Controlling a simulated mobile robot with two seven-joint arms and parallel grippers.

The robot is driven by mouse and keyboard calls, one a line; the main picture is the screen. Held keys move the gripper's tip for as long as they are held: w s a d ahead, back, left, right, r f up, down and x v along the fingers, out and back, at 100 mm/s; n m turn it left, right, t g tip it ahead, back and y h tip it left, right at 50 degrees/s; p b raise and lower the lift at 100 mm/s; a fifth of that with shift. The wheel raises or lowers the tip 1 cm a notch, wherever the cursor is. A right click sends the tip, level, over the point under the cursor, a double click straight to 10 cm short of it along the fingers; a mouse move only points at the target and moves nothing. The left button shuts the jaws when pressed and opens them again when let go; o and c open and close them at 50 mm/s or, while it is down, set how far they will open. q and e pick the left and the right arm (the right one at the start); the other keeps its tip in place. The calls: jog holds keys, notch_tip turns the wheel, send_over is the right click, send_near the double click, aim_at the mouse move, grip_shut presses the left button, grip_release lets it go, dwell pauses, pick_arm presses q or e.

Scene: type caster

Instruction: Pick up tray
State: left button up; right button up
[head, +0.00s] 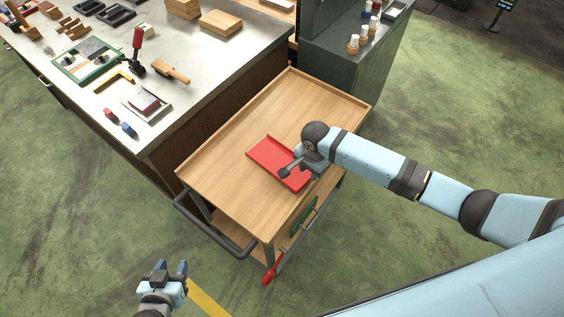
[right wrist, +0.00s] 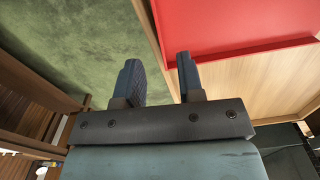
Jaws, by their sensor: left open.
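A shallow red tray (head: 264,152) lies flat on the wooden top of a cart (head: 232,195). Its near right part is hidden behind my right gripper. The tray also shows at the top right of the right wrist view (right wrist: 225,28). My right gripper (right wrist: 160,68) is open, its two fingers apart with nothing between them. In the head view it hangs over the tray's right end; whether it touches is unclear. My left gripper (head: 173,270) is open and empty, low over the floor, away from the cart.
The cart has a raised rim and a dark handle (head: 215,228) at its near left. A metal workbench (head: 190,50) with tools stands at the left, a grey cabinet (head: 345,65) behind. The cart top around the tray is bare.

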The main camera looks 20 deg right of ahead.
aim_at(308, 180)
jog(key=shift+s+a+f+p, duration=0.1)
jog(key=shift+f+p, duration=0.15)
jog(key=shift+f, duration=1.1)
jog(key=shift+a+f+p, duration=0.1)
jog(key=shift+f+p, duration=0.15)
jog(key=shift+f, duration=1.1)
grip_shut()
jog(key=shift+r, duration=0.1)
